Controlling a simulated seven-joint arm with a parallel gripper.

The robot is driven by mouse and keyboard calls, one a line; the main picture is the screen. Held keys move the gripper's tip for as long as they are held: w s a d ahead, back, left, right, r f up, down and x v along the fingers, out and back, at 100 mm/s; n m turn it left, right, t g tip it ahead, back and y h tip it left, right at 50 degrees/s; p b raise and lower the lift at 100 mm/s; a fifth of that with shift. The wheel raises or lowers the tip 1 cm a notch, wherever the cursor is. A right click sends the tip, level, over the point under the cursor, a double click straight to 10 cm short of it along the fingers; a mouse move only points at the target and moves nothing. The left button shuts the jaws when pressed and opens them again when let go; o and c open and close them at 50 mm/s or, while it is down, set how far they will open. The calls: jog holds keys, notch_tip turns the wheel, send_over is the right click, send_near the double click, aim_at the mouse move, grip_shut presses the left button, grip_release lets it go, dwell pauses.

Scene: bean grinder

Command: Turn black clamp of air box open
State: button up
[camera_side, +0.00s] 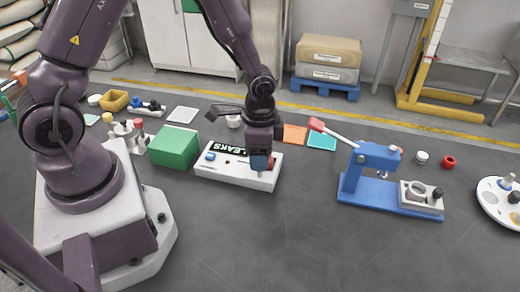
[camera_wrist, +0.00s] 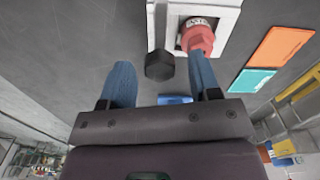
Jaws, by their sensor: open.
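The white air box (camera_side: 225,172), with a "LEAKS" label, lies flat on the dark floor in the side view. Its corner shows at the top of the wrist view (camera_wrist: 232,8). A black faceted part (camera_wrist: 160,66), which looks like the black clamp, shows beside the box edge. My gripper (camera_side: 262,163) is low over the right end of the box. In the wrist view its blue fingers (camera_wrist: 160,60) are apart, one on each side of the black part, with gaps showing. The right fingertip overlaps a red knob (camera_wrist: 198,38); I cannot tell whether they touch. In the side view my gripper hides the clamp.
A green box (camera_side: 174,147) stands left of the air box. A blue lever press (camera_side: 372,160) stands to the right. Orange (camera_side: 294,134) and teal (camera_side: 322,140) mats lie behind. The floor in front is clear.

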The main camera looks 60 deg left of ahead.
notch_tip(320, 180, up, 13)
dwell(0.5)
jog(key=s+a+r+n+t, duration=0.1)
jog(key=s+r+n+t, duration=0.4)
jog(key=s+r, duration=0.8)
jog(key=shift+s+r+n+t, duration=0.15)
jog(key=shift+r+n+t, duration=0.15)
jog(key=shift+n, duration=0.5)
